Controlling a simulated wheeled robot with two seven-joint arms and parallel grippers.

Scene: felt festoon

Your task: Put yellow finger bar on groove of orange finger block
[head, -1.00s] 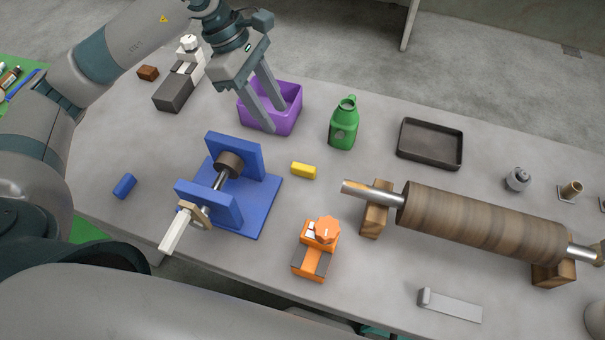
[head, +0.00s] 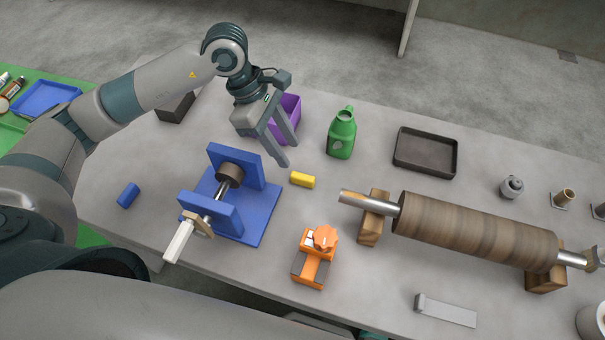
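The yellow finger bar (head: 302,180) lies on the grey table, just right of the blue crank stand. The orange finger block (head: 314,258) stands nearer the front edge, with an orange knob on top and a dark face on its front part; I cannot make out its groove clearly. My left gripper (head: 288,154) is open and empty. Its fingers point down above the table, behind and slightly left of the yellow bar, in front of the purple bin. My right gripper is not in view.
The blue crank stand (head: 256,221) is left of the bar. The purple bin (head: 291,106) and green bottle (head: 342,134) stand behind it. A wooden roller (head: 475,231) on wood supports fills the right. A black tray (head: 425,153) lies behind the roller.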

